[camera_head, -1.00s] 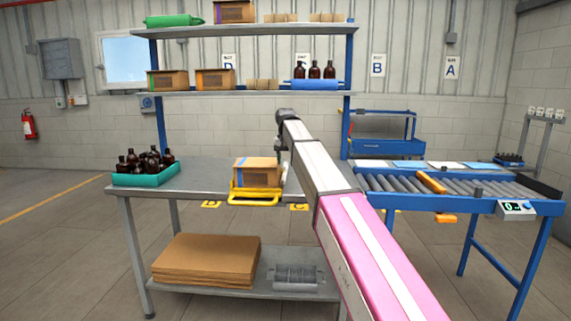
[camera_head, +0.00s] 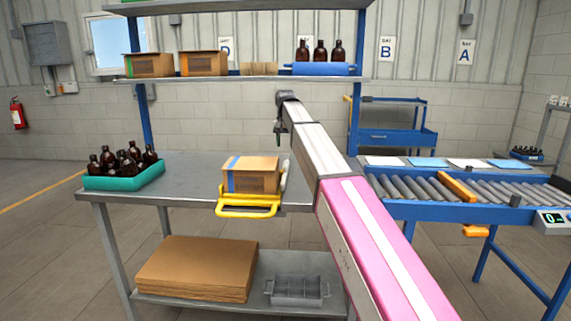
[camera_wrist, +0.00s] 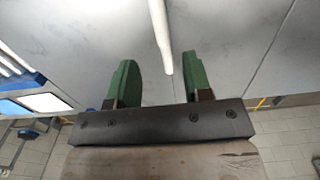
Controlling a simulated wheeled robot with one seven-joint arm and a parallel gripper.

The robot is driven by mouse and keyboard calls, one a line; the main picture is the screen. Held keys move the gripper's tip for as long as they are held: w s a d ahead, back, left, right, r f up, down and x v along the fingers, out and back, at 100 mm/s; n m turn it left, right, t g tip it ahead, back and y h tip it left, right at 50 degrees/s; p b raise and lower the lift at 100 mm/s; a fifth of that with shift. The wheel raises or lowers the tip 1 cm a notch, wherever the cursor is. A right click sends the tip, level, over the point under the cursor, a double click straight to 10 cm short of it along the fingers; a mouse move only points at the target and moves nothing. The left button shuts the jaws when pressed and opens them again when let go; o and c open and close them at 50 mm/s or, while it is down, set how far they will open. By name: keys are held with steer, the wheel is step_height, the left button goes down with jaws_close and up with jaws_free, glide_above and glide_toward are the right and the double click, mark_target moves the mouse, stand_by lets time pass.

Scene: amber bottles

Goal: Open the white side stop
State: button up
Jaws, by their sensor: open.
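The white side stop (camera_head: 284,177) is a slim pale piece at the right side of the cardboard box (camera_head: 250,178) on the metal bench. In the wrist view a white rod (camera_wrist: 160,35), which looks like the stop, reaches down from the top edge. Its rounded end shows between the two green fingers of my gripper (camera_wrist: 157,60). The fingers are apart, with gaps on both sides of the rod; how far the rod lies beyond them I cannot tell. In the head view my dark wrist is above the bench's back right, and the fingers are too small to make out.
A yellow frame (camera_head: 247,204) sits under and before the box at the bench's front edge. A teal tray (camera_head: 125,180) of amber bottles stands at left. Shelves (camera_head: 220,78) cross above the bench. A roller conveyor (camera_head: 420,188) is at right. The bench between tray and box is clear.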

mark_target(285, 163)
step_height(285, 163, down, 10)
steer(key=shift+r, duration=0.1)
stand_by(0.4)
jaws_close()
